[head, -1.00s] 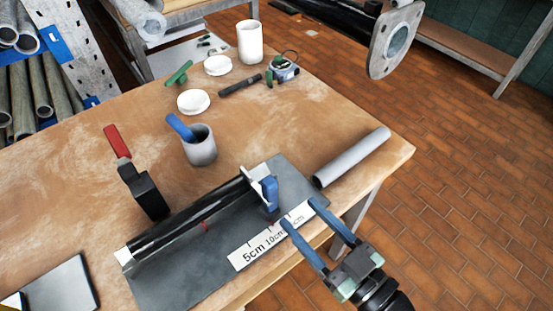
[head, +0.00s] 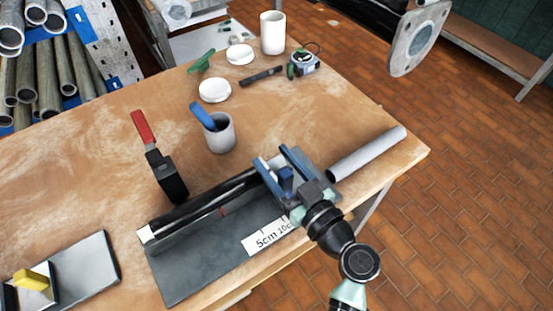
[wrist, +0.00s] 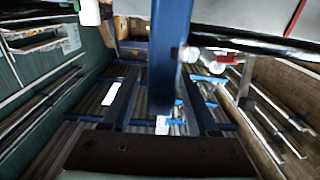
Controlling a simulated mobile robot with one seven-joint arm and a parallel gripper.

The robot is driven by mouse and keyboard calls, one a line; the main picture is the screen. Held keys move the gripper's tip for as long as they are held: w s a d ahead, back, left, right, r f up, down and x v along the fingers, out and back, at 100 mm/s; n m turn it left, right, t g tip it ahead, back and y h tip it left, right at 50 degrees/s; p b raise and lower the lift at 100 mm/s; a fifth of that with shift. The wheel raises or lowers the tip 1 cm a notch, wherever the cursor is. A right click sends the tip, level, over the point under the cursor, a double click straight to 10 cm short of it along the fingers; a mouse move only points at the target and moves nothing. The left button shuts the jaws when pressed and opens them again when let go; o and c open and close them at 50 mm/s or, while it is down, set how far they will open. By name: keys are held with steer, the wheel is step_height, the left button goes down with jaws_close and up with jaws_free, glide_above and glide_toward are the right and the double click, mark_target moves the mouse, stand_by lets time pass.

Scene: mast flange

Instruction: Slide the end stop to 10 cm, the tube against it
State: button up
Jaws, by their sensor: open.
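The black tube (head: 205,205) lies along the dark fixture plate (head: 190,272), a pale end at its lower left. The end stop, with an upright blue handle (head: 286,181), is at the tube's upper right end. My gripper (head: 273,156) is open, its two blue fingers on either side of the handle. In the wrist view the blue handle (wrist: 170,50) stands between the fingers, apart from or just touching them; I cannot tell which. The white scale (head: 262,240) shows 5cm and part of 10cm; my gripper hides the rest. Contact between tube and stop is hidden.
A red-handled clamp (head: 163,170) stands behind the tube. A grey cup (head: 221,136) with a blue item is farther back. A loose grey pipe (head: 367,153) lies right of my gripper, near the table edge. White lids and a tape measure (head: 303,64) sit at the back.

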jaws_close()
stand_by(1.4)
